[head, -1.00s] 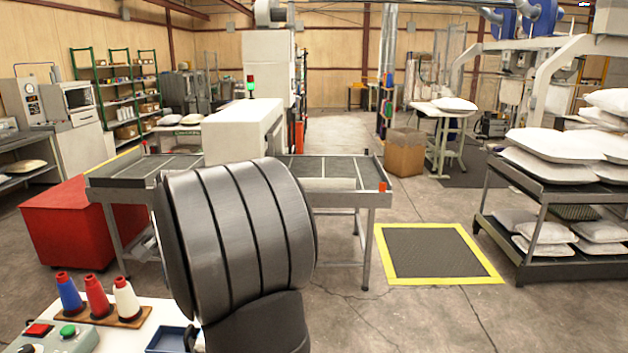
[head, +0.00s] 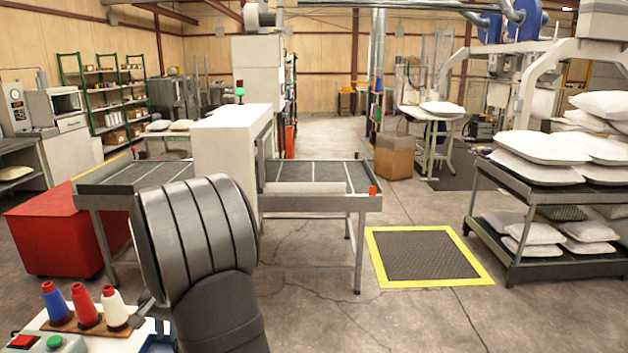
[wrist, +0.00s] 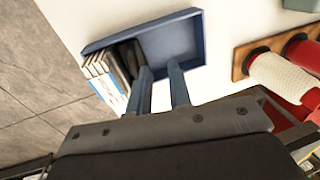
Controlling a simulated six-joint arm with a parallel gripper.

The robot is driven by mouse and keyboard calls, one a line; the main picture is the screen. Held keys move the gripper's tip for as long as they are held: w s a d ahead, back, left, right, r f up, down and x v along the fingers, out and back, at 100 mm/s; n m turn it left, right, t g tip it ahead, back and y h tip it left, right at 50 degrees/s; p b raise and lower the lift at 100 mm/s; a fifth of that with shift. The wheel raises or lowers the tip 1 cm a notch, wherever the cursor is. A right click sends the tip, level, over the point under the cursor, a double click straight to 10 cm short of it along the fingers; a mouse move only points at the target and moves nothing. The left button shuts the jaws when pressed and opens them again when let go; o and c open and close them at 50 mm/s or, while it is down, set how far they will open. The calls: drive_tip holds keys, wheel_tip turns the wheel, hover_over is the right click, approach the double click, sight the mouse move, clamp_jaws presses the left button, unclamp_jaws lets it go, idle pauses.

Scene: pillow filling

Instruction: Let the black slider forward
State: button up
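In the wrist view, a shallow blue tray (wrist: 197,45) lies on a white surface. At its left end stand several pale, thin cards or labels (wrist: 100,68). A dark upright piece, apparently the black slider (wrist: 127,58), is against their right side. My gripper (wrist: 160,68) reaches over the tray's near edge, its two blue-grey fingers apart with tray floor showing between them. The left finger is close beside the dark piece and partly covers it; I cannot tell whether they touch. In the head view, my arm hides most of the tray.
Red and white thread spools on a wooden rack (wrist: 242,62) are right of the tray. The head view shows the rack's blue, red and white spools (head: 87,308) and a button box (head: 45,343). A conveyor table (head: 320,202) stands behind my arm.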

clamp_jaws()
drive_tip(key=shift+r, duration=0.15)
drive_tip(key=d+r+m+y, duration=0.3)
drive_tip(key=d+m+y, duration=0.2)
drive_tip(key=d+m, duration=0.35)
drive_tip(key=d+r+m+y, duration=0.4)
drive_tip(key=d+m, duration=0.4)
drive_tip(key=m, duration=0.1)
drive_tip(key=x, duration=1.4)
drive_tip(key=shift+w+d+f, duration=0.15)
